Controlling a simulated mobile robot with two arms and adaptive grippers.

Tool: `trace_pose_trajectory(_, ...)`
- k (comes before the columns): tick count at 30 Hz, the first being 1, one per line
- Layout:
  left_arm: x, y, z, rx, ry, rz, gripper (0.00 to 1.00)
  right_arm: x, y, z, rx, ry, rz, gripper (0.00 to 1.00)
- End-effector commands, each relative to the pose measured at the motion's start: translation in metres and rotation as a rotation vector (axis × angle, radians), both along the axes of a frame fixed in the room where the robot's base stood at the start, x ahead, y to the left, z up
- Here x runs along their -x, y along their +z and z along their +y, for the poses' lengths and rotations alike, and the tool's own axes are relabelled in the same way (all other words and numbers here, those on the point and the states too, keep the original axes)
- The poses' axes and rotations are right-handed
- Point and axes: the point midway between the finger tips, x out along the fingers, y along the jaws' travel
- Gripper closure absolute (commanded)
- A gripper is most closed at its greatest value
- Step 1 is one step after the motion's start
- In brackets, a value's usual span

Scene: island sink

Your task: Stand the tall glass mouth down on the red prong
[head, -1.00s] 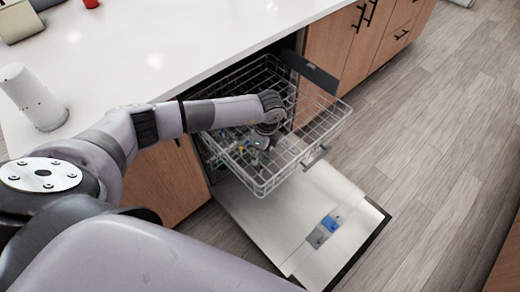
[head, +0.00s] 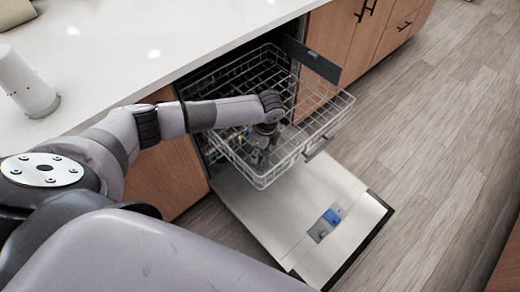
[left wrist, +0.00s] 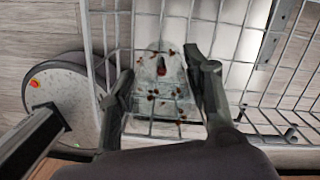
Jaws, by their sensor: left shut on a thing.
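The tall glass (left wrist: 165,98) is clear with brown specks and shows between the fingers of my left gripper (left wrist: 161,82) in the left wrist view. The gripper is shut on it. The red prong (left wrist: 161,69) shows through or just behind the glass; I cannot tell whether the glass is around it or above it. In the head view my left gripper (head: 262,155) points down inside the pulled-out upper rack (head: 325,122), and the glass is hard to make out there. My right gripper is in neither view.
The dishwasher door (head: 300,215) is folded down below the rack. Rack wires stand close around my gripper. A white counter (head: 130,60) with a white cylinder (head: 28,88) lies to the left. Open floor (head: 440,150) is to the right.

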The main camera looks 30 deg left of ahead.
Motion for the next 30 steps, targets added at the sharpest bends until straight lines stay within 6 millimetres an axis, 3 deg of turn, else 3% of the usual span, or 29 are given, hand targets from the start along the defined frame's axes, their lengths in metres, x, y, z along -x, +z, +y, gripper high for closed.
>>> trace_pose_trajectory(16, -0.0003, -0.0046, -0.0001, 0.000, 0.000, -0.001, 0.88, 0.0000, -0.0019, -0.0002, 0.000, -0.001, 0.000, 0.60)
trace_pose_trajectory(17, -0.0003, -0.0046, -0.0001, 0.000, 0.000, -0.001, 0.53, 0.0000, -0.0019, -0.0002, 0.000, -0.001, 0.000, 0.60)
trace_pose_trajectory(27, -0.0002, -0.0046, 0.0000, 0.000, 0.000, 0.000, 0.31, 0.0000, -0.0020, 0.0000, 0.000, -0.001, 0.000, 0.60)
trace_pose_trajectory(30, -0.0001, -0.0047, 0.0000, 0.000, 0.000, 0.000, 0.31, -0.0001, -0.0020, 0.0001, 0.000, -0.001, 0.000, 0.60)
